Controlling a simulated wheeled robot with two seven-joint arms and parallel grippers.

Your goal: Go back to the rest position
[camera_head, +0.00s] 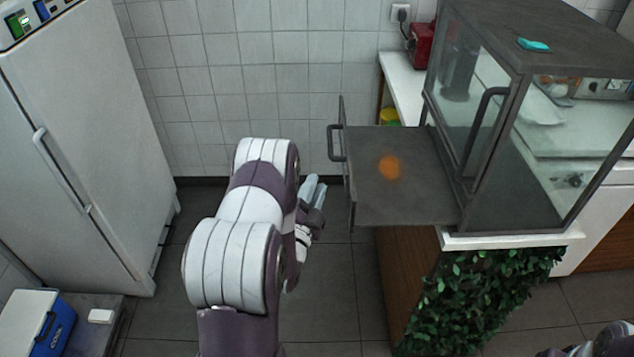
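My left arm reaches up from the bottom middle. My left gripper (313,191) is at its far end, left of the cabinet's pulled-out grey shelf (420,198) and apart from it. Its pale fingers lie close together, partly behind the wrist, and I cannot tell if they are open or shut. I see nothing held in them. Only a small part of my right arm shows at the bottom right corner; its gripper is not in view.
A glass-sided dark cabinet (530,215) stands on a white counter at right. Its shelf, with a round orange patch (390,167) and a handle (331,143), juts left. A white fridge (95,140) and a blue-and-white box (55,325) are at left. Floor between is clear.

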